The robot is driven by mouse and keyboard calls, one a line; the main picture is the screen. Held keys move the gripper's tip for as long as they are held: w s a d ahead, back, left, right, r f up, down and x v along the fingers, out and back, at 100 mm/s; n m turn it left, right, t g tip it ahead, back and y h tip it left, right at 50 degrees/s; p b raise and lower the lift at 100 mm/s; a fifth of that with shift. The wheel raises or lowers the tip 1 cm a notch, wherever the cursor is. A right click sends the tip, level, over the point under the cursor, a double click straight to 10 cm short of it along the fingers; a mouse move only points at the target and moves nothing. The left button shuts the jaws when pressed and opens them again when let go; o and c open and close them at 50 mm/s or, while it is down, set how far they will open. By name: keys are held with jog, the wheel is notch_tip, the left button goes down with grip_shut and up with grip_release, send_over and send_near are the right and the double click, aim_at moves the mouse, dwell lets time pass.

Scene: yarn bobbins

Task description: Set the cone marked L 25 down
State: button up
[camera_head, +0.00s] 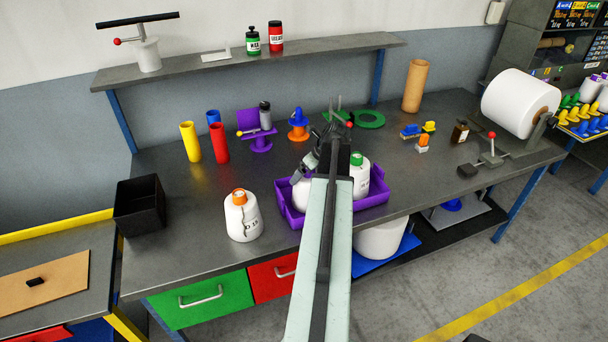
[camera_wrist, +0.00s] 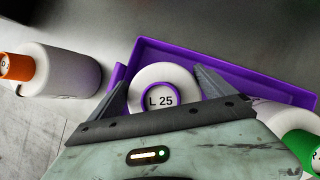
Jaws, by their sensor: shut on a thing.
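The cone marked L 25 (camera_wrist: 162,100) is white with a purple ring around its label, seen from above in the wrist view. My gripper (camera_wrist: 163,88) has one finger on each side of it and is shut on it. In the head view the white cone (camera_head: 301,196) is at the left part of the purple tray (camera_head: 374,201), partly hidden by my arm. My gripper (camera_head: 302,173) is at its top. Whether its base touches the tray floor is hidden. A white cone with a green top (camera_head: 360,180) stands at the right in the same tray.
A white cone with an orange top (camera_head: 243,218), marked D 15, stands left of the tray. A black bin (camera_head: 140,207) is at the bench's left end. Coloured tubes and spools stand behind. The bench (camera_head: 190,255) is clear between bin and orange-topped cone.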

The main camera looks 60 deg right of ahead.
jog(key=shift+f, duration=0.2)
jog(key=o, duration=1.7)
jog(key=shift+r, duration=0.15)
jog(key=shift+o, duration=0.2)
jog(key=shift+s+r+p, duration=0.1)
jog(key=shift+r+p, duration=0.35)
jog(key=p+v, duration=0.9)
jog(key=v, duration=0.2)
jog(key=shift+p, duration=0.35)
jog(key=shift+r, duration=0.1)
